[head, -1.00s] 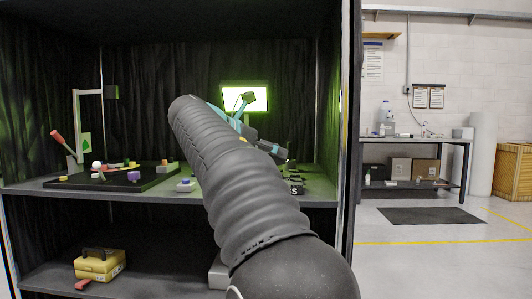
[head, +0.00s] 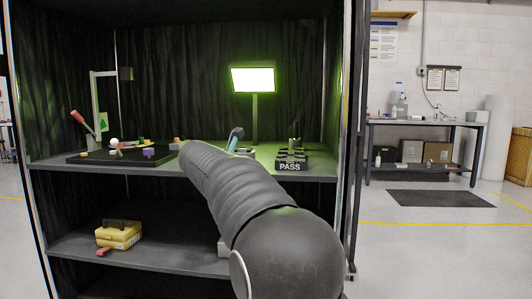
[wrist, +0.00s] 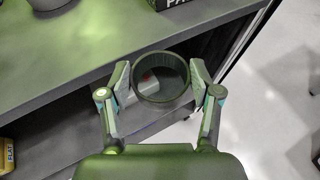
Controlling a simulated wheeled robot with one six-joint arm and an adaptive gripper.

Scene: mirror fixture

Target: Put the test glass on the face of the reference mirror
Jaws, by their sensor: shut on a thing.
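In the wrist view my gripper (wrist: 161,74) is shut on the test glass (wrist: 162,88), a round dark-rimmed piece with a see-through middle. Its fingers press on the left and right of the rim. The glass is in front of the shelf edge, with the lower shelf and a red spot showing through or behind it. A round dark base (wrist: 50,4) is cut off at the top left of the wrist view; I cannot tell whether it is the reference mirror. In the head view my arm hides the glass and most of the gripper.
The upper shelf (head: 60,172) holds a block marked PASS (head: 291,162), a glowing panel (head: 253,79) on a post, and a black board (head: 85,160) with small parts. A yellow case (head: 118,235) sits on the lower shelf. A cabinet post (head: 350,150) stands right.

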